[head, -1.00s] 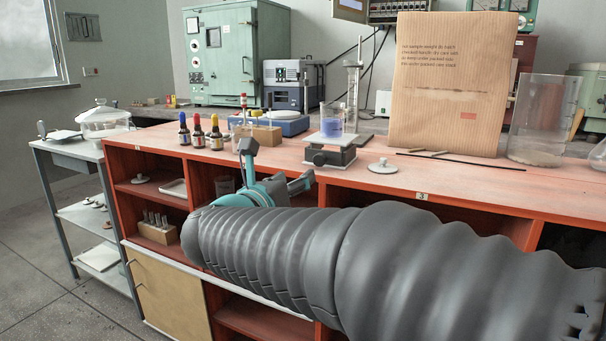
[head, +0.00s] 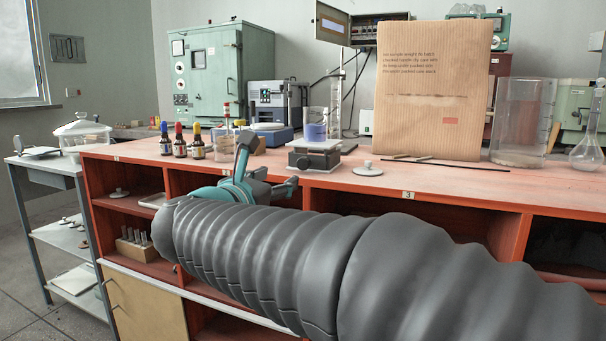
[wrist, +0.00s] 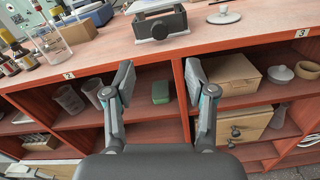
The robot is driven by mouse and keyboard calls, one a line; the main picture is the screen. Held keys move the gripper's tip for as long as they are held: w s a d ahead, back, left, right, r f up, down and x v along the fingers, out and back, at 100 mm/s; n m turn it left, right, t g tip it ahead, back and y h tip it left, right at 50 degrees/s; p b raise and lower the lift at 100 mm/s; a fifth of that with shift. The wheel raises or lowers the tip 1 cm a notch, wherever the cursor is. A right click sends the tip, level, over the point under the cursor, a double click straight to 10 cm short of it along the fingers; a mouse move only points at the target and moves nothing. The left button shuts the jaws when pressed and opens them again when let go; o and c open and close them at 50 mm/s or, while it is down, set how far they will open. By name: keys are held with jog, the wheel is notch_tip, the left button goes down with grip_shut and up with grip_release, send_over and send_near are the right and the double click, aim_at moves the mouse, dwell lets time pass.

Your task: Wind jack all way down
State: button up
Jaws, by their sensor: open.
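The lab jack (head: 314,157) stands near the front edge of the orange bench, with a pale top plate and dark body. A beaker of blue-violet liquid (head: 315,131) stands on its plate. In the wrist view the jack (wrist: 161,24) is at the top centre, its dark front with a round knob facing me; the beaker is out of that view. My gripper (wrist: 158,78) is open and empty, its two fingers spread below and in front of the jack, apart from it. In the head view my gripper (head: 264,170) is at the bench edge, left of the jack, partly hidden by my arm.
Dropper bottles (head: 180,142) stand left on the bench. A white lid (head: 368,169) and thin rods (head: 455,164) lie right of the jack. A cardboard sheet (head: 432,90) stands behind. Open shelves below hold a cardboard box (wrist: 234,75) and beakers.

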aim_at(302, 164)
jog(key=p+x, duration=0.1)
jog(key=x, duration=1.2)
grip_shut()
